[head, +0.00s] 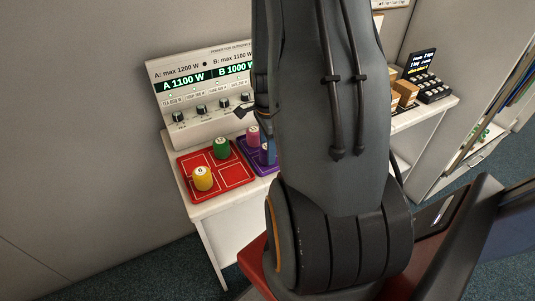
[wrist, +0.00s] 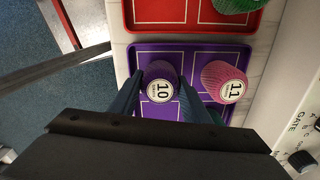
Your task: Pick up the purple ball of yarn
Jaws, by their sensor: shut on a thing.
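The purple ball of yarn (wrist: 160,71) bears a white label with the number 10. It sits between the two fingers of my gripper (wrist: 161,86), over the purple tray (wrist: 190,50) in the wrist view. The gripper is shut on it. I cannot tell whether the yarn is touching the tray or clear of it. In the head view the yarn (head: 266,153) shows only in part at the edge of my arm, and the purple tray (head: 258,168) is half hidden. The fingers are hidden there.
A pink yarn (wrist: 224,82) labelled 11 stands close to the right finger. The red tray (head: 231,175) holds a green yarn (head: 221,148) and a yellow yarn (head: 203,178). A panel with knobs (head: 205,85) stands behind the trays.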

